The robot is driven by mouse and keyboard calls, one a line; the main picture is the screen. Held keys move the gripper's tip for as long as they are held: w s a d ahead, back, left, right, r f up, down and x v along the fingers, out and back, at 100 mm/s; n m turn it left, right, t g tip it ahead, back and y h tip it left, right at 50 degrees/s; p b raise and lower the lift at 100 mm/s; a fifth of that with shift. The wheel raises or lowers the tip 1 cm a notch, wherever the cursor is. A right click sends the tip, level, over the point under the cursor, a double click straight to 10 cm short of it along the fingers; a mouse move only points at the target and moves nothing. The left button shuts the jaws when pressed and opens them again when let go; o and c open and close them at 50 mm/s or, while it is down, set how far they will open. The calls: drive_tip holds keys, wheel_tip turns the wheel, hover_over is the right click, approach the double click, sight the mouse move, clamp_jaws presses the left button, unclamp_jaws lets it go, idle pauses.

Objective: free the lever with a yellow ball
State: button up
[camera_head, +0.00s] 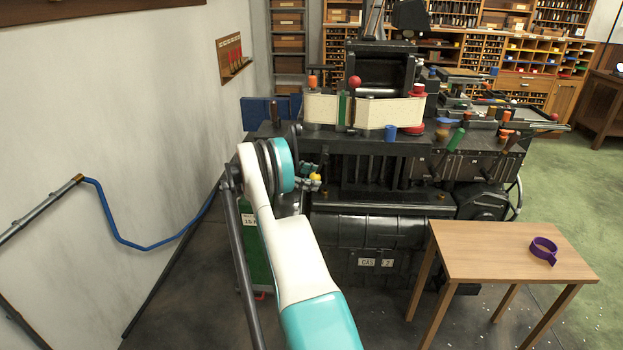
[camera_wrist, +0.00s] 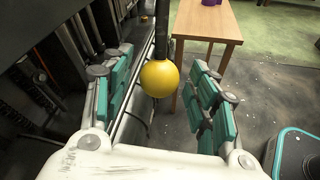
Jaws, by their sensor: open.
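The yellow ball (camera_wrist: 158,78) is on the end of a dark lever rod (camera_wrist: 163,25) in the wrist view. It appears between the two teal-padded fingers of my gripper (camera_wrist: 161,66), with visible gaps on both sides. My gripper is open and holds nothing. In the head view the yellow ball (camera_head: 315,177) is small, at the left front of the black casting machine (camera_head: 365,235), beside my gripper (camera_head: 310,183). My arm hides part of the area there, and what holds the lever cannot be made out.
A wooden table (camera_head: 475,262) stands at the right front with a purple ring-shaped piece (camera_head: 542,251) on it. Other coloured knobs, among them a red ball (camera_head: 354,82), are higher on the machine. A blue pipe (camera_head: 140,244) runs along the left wall.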

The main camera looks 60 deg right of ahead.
drive_tip(key=v, duration=1.2)
